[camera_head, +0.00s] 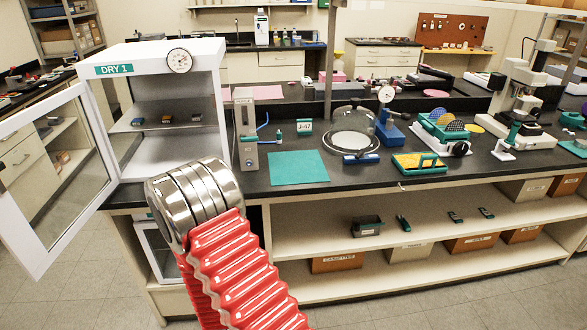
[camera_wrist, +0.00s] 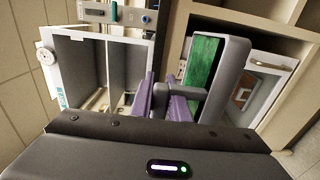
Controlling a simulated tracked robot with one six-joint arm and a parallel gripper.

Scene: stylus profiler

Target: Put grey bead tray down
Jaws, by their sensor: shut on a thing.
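My gripper (camera_wrist: 166,100) shows in the wrist view with its purple fingers shut on the grey bead tray (camera_wrist: 234,80). The tray has a thick grey rim around a green face and looks tilted on its side in this picture. In the head view my gripper and the held tray are hidden behind my silver wrist and red arm, in front of the white DRY 1 cabinet (camera_head: 143,67). Whether the tray touches anything is not clear.
The cabinet's glass door (camera_head: 45,165) stands open to the left; small items sit on its shelf. A bare teal mat (camera_head: 298,168) lies on the black bench. A yellow-filled tray (camera_head: 419,163) is farther right. The lower shelf (camera_head: 330,238) holds small things.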

